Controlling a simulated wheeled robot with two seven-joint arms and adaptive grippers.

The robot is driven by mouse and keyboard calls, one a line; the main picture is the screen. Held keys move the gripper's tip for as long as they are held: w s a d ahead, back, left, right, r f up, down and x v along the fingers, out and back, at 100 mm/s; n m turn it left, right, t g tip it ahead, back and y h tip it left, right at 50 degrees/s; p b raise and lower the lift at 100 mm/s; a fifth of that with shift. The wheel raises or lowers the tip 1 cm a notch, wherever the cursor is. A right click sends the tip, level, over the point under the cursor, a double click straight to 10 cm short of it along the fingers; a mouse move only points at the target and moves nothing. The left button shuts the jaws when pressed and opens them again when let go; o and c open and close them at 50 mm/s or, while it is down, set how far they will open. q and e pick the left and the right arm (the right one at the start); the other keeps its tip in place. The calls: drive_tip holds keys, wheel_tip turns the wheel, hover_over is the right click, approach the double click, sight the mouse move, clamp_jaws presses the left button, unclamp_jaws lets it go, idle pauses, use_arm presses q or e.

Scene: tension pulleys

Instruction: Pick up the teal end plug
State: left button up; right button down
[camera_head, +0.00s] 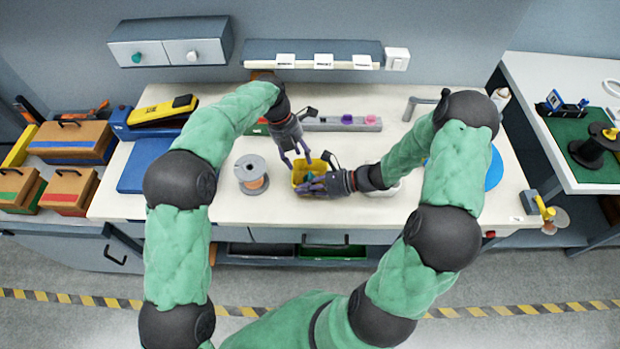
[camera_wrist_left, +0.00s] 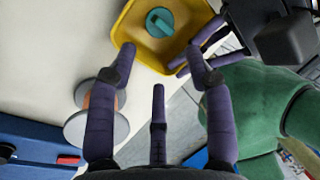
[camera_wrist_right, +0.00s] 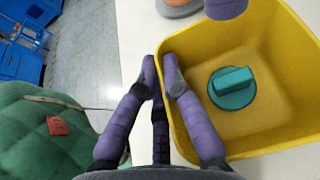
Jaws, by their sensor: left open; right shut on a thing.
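The teal end plug (camera_wrist_right: 232,88) lies on the floor of a yellow bin (camera_wrist_right: 285,60), its raised grip bar upward. It also shows in the left wrist view (camera_wrist_left: 160,22). In the head view the bin (camera_head: 297,172) stands near the table's front edge, partly hidden by my grippers. My right gripper (camera_wrist_right: 160,72) is shut on the bin's wall, fingers on either side of it, beside the plug. My left gripper (camera_wrist_left: 160,68) is open and empty, pointing down above the bin's near side, with the plug beyond its fingertips. In the head view it is just above the bin (camera_head: 295,155).
A grey spool (camera_head: 252,174) stands left of the bin. A grey rail with purple and pink plugs (camera_head: 346,120) lies behind it. A blue case (camera_head: 147,165) is at the left, a drawer unit (camera_head: 170,43) at the back. Bare table lies left of the spool.

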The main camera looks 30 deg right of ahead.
sight(309, 177)
use_arm(q)
drive_tip(key=x, duration=1)
drive_tip(key=shift+d+f, duration=0.15)
drive_tip(key=shift+d, duration=0.15)
drive_tip(key=c, duration=0.5)
